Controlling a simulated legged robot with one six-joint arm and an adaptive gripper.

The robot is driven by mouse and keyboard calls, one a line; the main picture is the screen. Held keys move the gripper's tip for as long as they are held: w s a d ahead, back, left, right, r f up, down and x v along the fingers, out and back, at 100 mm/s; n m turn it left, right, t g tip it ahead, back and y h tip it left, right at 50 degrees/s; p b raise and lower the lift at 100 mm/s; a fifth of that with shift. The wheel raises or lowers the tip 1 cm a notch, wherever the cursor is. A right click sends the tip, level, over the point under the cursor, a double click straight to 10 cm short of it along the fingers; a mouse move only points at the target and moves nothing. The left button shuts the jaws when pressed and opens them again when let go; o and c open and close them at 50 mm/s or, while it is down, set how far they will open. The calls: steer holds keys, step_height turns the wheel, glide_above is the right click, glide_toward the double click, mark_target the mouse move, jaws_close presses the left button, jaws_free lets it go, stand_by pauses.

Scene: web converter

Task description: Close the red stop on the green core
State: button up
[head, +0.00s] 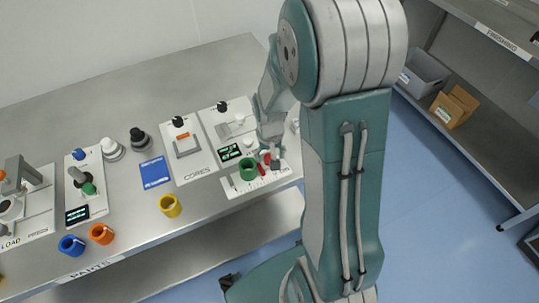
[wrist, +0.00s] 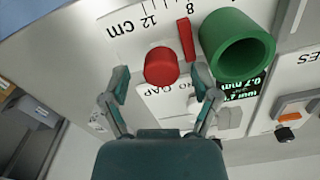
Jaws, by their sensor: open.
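The green core (head: 248,169), a hollow ring, sits on a white scale plate marked in cm. In the wrist view the green core (wrist: 237,45) is at the upper right. A thin red upright piece (wrist: 186,38) stands just left of it, with a narrow gap or light contact; I cannot tell which. A round red knob (wrist: 161,66) is left of that piece. These red parts look like the stop. My gripper (wrist: 161,78) is open, its fingertips to either side of the knob. In the head view my gripper (head: 271,145) is over the plate and partly hides the red parts.
A cores panel with a green-lit display (head: 229,152) is behind the plate. A yellow ring (head: 170,206), an orange ring (head: 101,233) and a blue ring (head: 71,245) stand along the front edge. A blue card (head: 154,172) lies mid-bench.

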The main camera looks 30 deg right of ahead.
mark_target(269, 157)
step_height(269, 157, up, 12)
steer(key=shift+f, duration=0.15)
stand_by(0.3)
